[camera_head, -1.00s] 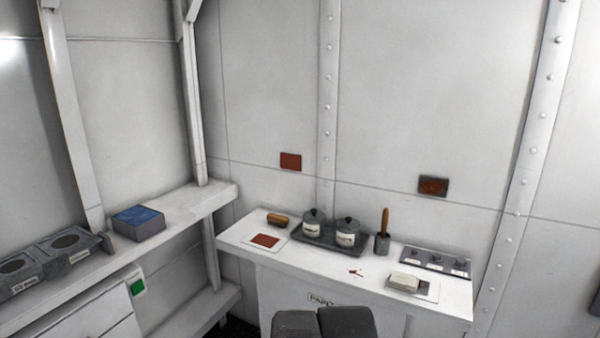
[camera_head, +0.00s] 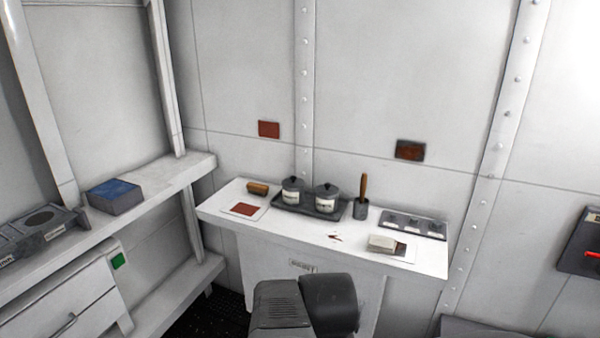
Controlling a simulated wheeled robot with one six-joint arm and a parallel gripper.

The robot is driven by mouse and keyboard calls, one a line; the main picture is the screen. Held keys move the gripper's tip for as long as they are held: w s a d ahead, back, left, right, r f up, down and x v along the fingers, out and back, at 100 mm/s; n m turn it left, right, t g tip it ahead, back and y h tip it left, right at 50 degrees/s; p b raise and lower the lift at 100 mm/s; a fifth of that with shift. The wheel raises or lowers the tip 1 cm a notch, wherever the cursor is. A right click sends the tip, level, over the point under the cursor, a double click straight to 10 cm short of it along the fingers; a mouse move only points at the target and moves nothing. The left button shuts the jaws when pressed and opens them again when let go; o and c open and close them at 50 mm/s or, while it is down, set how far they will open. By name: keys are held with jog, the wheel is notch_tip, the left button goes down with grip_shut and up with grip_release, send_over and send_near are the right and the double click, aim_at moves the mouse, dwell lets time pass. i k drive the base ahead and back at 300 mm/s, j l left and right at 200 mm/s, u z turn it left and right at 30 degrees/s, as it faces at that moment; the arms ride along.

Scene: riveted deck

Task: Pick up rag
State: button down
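I cannot tell for sure which thing is the rag. A small pale folded-looking block (camera_head: 381,242) lies on a light sheet at the right front of the white counter (camera_head: 330,262); it could be a folded cloth. A blue-topped box-like thing (camera_head: 114,196) sits on the left shelf; whether its top is cloth is unclear. Dark grey parts of my own arm stand at the bottom centre, in front of the counter. No gripper fingers show, and nothing is seen held.
On the counter stand two lidded pots on a dark tray (camera_head: 310,208), a cup with a wooden-handled tool (camera_head: 362,207), a brush (camera_head: 257,188), a red patch on a white sheet (camera_head: 244,209) and a panel with knobs (camera_head: 413,225). A small red-brown stain marks the counter's middle.

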aim_at(378, 242)
jog(key=i+l+z, duration=0.2)
jog(key=i, duration=0.3)
jog(key=i+l+z, duration=0.15)
jog(key=i, duration=0.35)
jog(key=l, duration=0.1)
